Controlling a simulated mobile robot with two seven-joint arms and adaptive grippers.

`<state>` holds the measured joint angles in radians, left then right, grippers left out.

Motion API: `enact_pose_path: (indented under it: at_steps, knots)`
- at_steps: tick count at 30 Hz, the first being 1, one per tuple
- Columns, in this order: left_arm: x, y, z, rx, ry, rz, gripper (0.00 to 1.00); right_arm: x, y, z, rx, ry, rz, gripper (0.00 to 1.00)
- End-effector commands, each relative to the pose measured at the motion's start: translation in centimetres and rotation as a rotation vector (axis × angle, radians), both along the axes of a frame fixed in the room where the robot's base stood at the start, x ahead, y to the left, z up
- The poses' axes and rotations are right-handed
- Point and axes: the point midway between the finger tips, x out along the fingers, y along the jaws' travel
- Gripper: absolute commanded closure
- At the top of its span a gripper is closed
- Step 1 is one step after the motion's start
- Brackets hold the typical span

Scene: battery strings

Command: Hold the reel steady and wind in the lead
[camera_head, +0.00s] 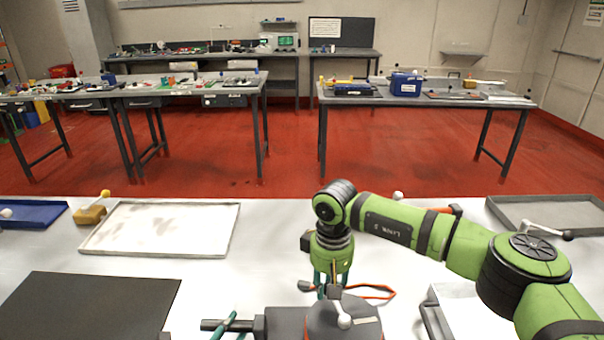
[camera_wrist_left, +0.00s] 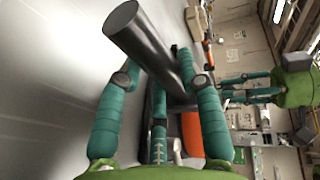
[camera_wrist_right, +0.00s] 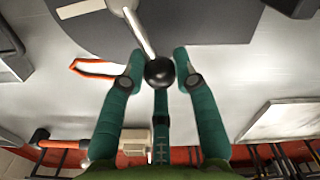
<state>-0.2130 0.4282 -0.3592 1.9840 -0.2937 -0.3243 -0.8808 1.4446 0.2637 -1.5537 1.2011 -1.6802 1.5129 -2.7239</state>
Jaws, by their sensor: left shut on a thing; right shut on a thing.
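The reel (camera_head: 318,318) stands at the front edge of the white table, with a grey drum and a dark bar handle (camera_head: 213,325) on its left. My left gripper (camera_head: 230,328) is shut around this bar; in the left wrist view the dark bar (camera_wrist_left: 150,45) lies between its teal fingers. My right gripper (camera_head: 328,284) points down over the reel, shut on the crank's black ball knob (camera_wrist_right: 159,72). The crank's pale rod (camera_wrist_right: 139,30) runs to the reel's grey disc.
A shallow white tray (camera_head: 160,230), a yellow block (camera_head: 90,215), a blue tray (camera_head: 35,214) and a black mat (camera_head: 90,308) lie on the left. A grey tray (camera_head: 550,205) lies at the back right. My right arm spans the right side of the table.

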Motion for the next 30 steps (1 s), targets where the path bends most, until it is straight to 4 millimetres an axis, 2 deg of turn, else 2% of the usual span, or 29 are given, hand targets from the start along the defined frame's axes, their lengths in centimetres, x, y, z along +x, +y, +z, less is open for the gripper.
enact_pose_path:
  at_steps: [1, 10, 21, 30]
  knots:
    - [-0.1, -0.5, 0.2, -0.014, -0.003, -0.009, 1.00, -0.2, 0.6, 0.1, 0.012, 0.003, 0.010, 1.00]
    - [-0.1, -0.5, 0.2, -0.014, -0.003, -0.009, 1.00, -0.3, 0.7, 0.1, 0.013, 0.003, 0.021, 1.00]
    - [-0.1, -0.5, 0.2, -0.013, -0.002, -0.009, 1.00, -0.9, 1.6, 0.0, 0.013, 0.002, 0.204, 1.00]
    - [-0.1, -0.5, 0.2, -0.013, -0.002, -0.009, 1.00, -1.0, 1.7, 0.0, 0.013, 0.002, 0.229, 1.00]
